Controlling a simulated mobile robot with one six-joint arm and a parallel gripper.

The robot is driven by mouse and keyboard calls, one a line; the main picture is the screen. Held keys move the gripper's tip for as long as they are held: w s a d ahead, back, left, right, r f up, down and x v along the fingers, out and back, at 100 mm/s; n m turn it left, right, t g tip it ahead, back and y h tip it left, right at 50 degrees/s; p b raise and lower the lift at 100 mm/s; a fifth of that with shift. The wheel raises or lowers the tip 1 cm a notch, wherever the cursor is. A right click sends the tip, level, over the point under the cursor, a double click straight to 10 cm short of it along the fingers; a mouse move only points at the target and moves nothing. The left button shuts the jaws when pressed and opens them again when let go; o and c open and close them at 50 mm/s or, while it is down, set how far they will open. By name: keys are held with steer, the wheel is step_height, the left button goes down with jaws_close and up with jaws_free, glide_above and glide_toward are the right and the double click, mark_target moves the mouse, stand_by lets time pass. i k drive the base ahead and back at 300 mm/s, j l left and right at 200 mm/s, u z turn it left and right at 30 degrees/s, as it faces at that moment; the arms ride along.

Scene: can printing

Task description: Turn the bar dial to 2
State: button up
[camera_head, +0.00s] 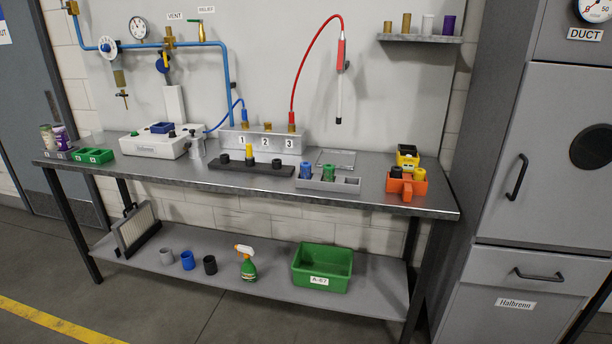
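A round white dial (107,45) with dark marks sits at the left on the blue pipe on the back wall. It is probably the bar dial, but its figures and setting are too small to read. A round white gauge (138,27) with a dark rim is mounted just above and to the right of it; its needle reading is unclear. My gripper is not in the head view, and nothing touches the dial.
A metal workbench (350,197) stands below the dial, with a white Halbrenn machine (155,143) at its left. A brass valve (168,38) and blue handwheel (162,64) are right of the dial. Bare floor (60,270) lies in front.

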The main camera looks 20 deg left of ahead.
mark_target(106, 47)
steer(key=u, duration=1.7)
steer(key=i+j+u, duration=0.3)
steer(key=i+j, duration=0.2)
steer(key=i, duration=0.5)
steer(key=i+j+u, duration=0.25)
steer(key=i, duration=0.75)
steer(key=i+u, duration=0.3)
steer(key=i, duration=0.75)
